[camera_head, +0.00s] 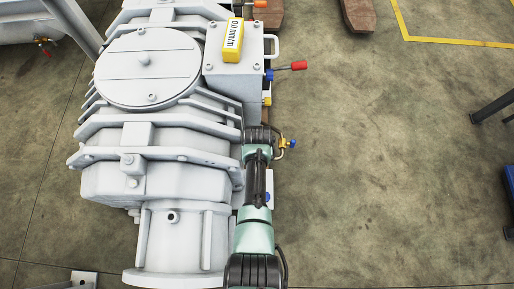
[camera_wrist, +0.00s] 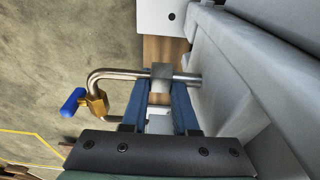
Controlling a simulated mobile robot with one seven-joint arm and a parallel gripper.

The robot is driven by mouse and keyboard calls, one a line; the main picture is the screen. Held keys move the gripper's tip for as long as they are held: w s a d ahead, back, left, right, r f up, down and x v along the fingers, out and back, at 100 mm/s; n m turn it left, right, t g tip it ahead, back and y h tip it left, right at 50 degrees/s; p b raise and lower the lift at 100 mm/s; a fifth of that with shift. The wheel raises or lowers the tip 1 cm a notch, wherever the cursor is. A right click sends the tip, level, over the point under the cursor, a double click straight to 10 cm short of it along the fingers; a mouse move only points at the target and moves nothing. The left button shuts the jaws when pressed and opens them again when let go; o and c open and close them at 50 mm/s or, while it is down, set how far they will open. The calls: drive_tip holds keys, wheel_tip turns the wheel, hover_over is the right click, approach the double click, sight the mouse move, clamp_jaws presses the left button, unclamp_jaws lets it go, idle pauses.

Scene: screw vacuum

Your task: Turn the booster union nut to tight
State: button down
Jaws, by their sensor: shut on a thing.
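The union nut (camera_wrist: 161,71) is a grey metal block-like collar on a bent steel pipe (camera_wrist: 112,74) in the wrist view. The pipe meets the grey machine (camera_wrist: 240,50) on the right. My gripper (camera_wrist: 160,88) has two blue fingers, one on each side of the nut, and is shut on it. A brass valve (camera_wrist: 96,102) with a blue handle (camera_wrist: 73,101) hangs on the pipe's left end. In the head view, my arm covers the nut and fingers; the blue valve handle (camera_head: 292,143) shows just right of it.
The large grey vacuum machine (camera_head: 150,155) fills the left of the head view. A red lever (camera_head: 298,66) and a box with a yellow gauge (camera_head: 232,40) sit above my arm. The concrete floor (camera_head: 385,160) to the right is mostly clear.

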drive_tip(key=shift+s+f+g, duration=0.1)
drive_tip(key=shift+g, duration=0.5)
drive_tip(key=c, duration=0.7)
unclamp_jaws()
drive_tip(key=r+p, duration=0.2)
drive_tip(key=r, duration=0.2)
drive_tip(key=r+p, duration=0.3)
drive_tip(key=r, duration=0.1)
drive_tip(key=r+p, duration=0.3)
drive_tip(key=r, duration=0.2)
drive_tip(key=shift+s, duration=0.35)
